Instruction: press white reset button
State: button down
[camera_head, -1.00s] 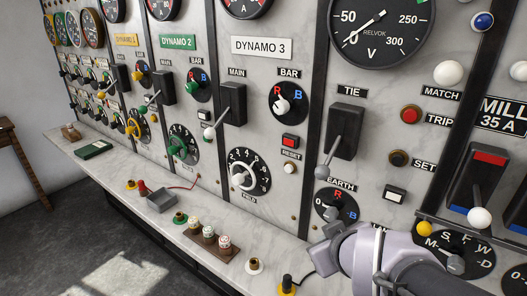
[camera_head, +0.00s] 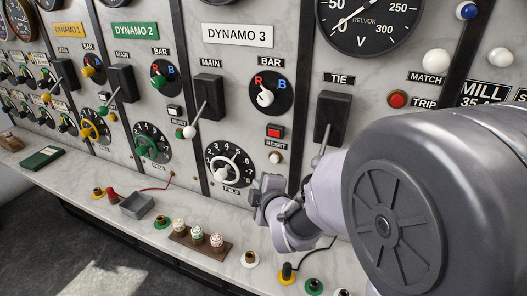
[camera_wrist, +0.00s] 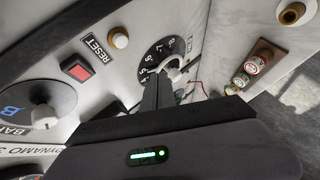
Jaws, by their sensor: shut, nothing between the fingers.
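The white reset button (camera_head: 275,157) of the Dynamo 3 panel sits below a red square button and the RESET label (camera_head: 275,145). In the wrist view the button (camera_wrist: 119,39) is a cream knob in a brass ring beside its label. My gripper (camera_head: 262,185) is below the button in the head view and apart from it. In the wrist view the narrow fingers (camera_wrist: 158,82) are together and empty, pointing toward the field dial (camera_wrist: 165,58) with its white knob.
The white field knob (camera_head: 222,174) is left of my gripper. The black tie lever (camera_head: 327,120) stands out to the upper right.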

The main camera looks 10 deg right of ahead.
aim_at(274, 159)
jog(key=w+d+p, duration=0.2)
jog(key=w+d, duration=0.3)
jog(key=w, duration=0.2)
jog(key=shift+p, duration=0.3)
jog(key=shift+w+d, duration=0.1)
dwell(1.7)
jog(key=shift+w+d, duration=0.2)
jog(key=shift+w, duration=0.05)
jog(key=shift+w+d+b, duration=0.25)
jog(key=shift+w+b, duration=0.1)
jog(key=shift+w, duration=0.05)
dwell(0.8)
dwell(0.3)
jog(key=shift+s+a+b, duration=0.5)
jog(key=shift+s+b, duration=0.25)
jog(key=shift+b, duration=0.05)
